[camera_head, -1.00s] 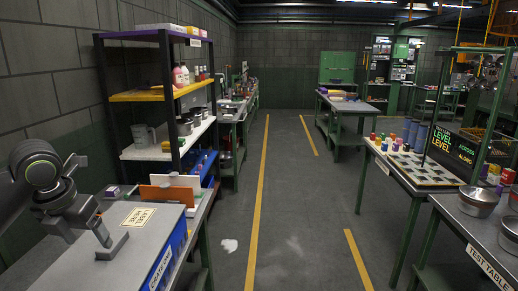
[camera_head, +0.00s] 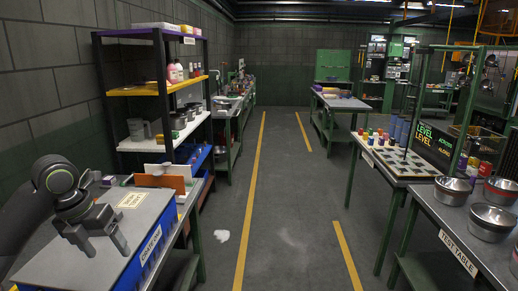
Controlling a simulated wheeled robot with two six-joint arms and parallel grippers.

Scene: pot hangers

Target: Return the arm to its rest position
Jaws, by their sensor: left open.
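My left arm (camera_head: 60,185) comes in from the left edge and bends over the grey-topped, blue-sided crate table. My left gripper (camera_head: 103,241) points down toward the front right of the picture, with its two grey fingers apart and nothing between them. It shows over the grey top (camera_head: 115,262); I cannot tell how much clearance there is. My right gripper is not in view.
An orange board (camera_head: 160,183) stands at the crate table's back, near a shelf rack (camera_head: 161,85). Metal pots (camera_head: 491,221) stand on the test table (camera_head: 440,218) at right. A chequered board table (camera_head: 402,165) is behind it.

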